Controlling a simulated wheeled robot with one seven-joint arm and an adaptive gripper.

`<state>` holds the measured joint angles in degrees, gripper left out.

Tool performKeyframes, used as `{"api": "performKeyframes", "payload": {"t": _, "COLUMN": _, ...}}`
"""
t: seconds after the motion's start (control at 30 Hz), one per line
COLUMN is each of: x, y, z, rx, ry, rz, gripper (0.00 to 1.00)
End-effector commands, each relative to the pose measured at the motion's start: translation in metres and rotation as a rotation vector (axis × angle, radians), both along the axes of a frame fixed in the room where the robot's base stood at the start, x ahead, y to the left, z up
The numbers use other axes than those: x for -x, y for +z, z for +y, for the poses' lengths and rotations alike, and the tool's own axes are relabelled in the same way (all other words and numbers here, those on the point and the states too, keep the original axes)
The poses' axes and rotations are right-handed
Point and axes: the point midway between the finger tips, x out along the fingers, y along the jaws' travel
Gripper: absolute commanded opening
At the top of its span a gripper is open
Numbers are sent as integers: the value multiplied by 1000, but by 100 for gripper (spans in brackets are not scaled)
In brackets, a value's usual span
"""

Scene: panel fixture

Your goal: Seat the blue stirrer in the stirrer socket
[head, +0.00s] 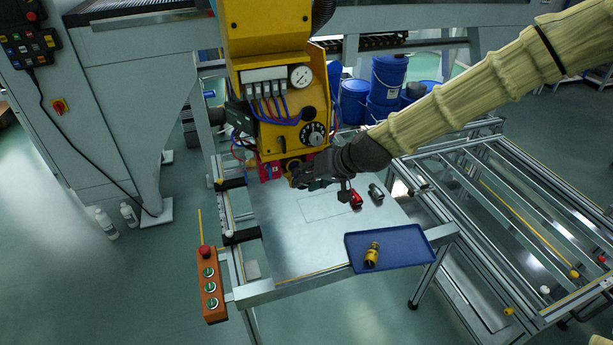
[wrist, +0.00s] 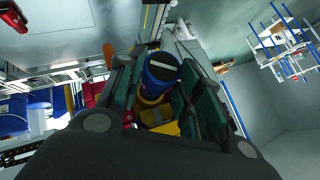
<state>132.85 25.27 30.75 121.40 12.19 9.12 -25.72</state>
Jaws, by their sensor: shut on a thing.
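My gripper (head: 303,176) is beside the lower end of the yellow machine head (head: 268,80). In the wrist view its fingers (wrist: 158,88) are shut on the blue stirrer (wrist: 159,70). The stirrer shows a blue band, a dark end face with a pale stripe, and a yellow part partly hidden between the fingers. In the head view my dark hand hides most of it. Yellow and red parts show at the underside of the machine head, close to my gripper. I cannot clearly make out the stirrer socket or whether the stirrer touches it.
A red-and-black piece (head: 356,199) and a grey-and-black piece (head: 376,193) lie on the metal plate (head: 300,245). A blue tray (head: 410,240) at the front right holds a yellow piece (head: 371,255). A button box (head: 211,285) stands at the left. The plate's front is clear.

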Motion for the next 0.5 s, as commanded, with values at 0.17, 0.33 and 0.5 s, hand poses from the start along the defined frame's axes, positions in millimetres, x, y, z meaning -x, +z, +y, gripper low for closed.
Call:
{"api": "performKeyframes", "payload": {"t": 0.17, "x": 5, "y": 0, "z": -2, "rx": 0, "ry": 0, "rz": -1, "gripper": 7}}
{"api": "performKeyframes", "payload": {"t": 0.33, "x": 9, "y": 1, "z": -3, "rx": 0, "ry": 0, "rz": -1, "gripper": 7}}
{"api": "performKeyframes", "payload": {"t": 0.5, "x": 9, "y": 0, "z": -3, "rx": 0, "ry": 0, "rz": -1, "gripper": 7}}
